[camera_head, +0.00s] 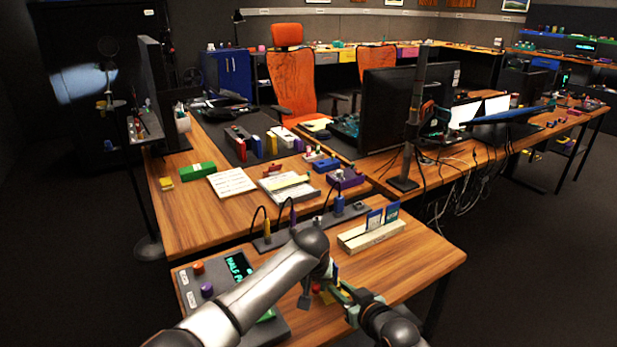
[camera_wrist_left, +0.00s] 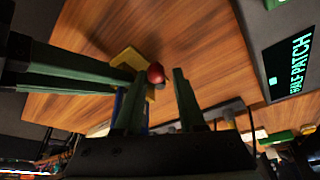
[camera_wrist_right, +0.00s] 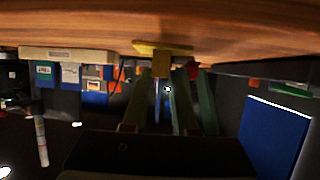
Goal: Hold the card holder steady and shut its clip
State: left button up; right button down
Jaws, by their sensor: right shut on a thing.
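The card holder has a yellow base (camera_wrist_right: 150,47) standing on the wooden table, with a red knob (camera_wrist_left: 155,73) and a blue card-like part (camera_wrist_left: 130,105). In the head view its base (camera_head: 327,297) is partly hidden by my arms. My right gripper (camera_wrist_right: 160,74) is shut on the holder's upright yellow part, low over the table. My left gripper (camera_wrist_left: 158,80) is open, its fingers on either side of the red knob with a gap showing; I cannot tell whether they touch it. The clip's exact position is hidden or too small to tell.
A grey panel (camera_head: 183,285) with knobs and a green-lit display (camera_head: 238,265) lies left of the holder. A cream rack (camera_head: 372,235) with blue cards stands behind. A dark cable strip (camera_head: 268,243) runs along the back. Bare wood (camera_head: 425,262) is free at the right.

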pick_arm(q)
jog(key=v, duration=1.2)
jog(key=w+a+r+m+t, duration=0.55)
jog(key=w+r+t, duration=0.25)
jog(key=w, duration=0.3)
jog(key=w+d+r+m+t+h, duration=0.1)
jog(key=d+r+m+t+h, duration=0.2)
jog(key=m, duration=1.4)
jog(key=shift+w+r+t+h, duration=0.35)
jog(key=shift+r+t+h, duration=0.95)
jog(key=shift+r+h, duration=1.35)
jog(key=shift+r+y, duration=0.5)
jog(key=shift+y, duration=0.05)
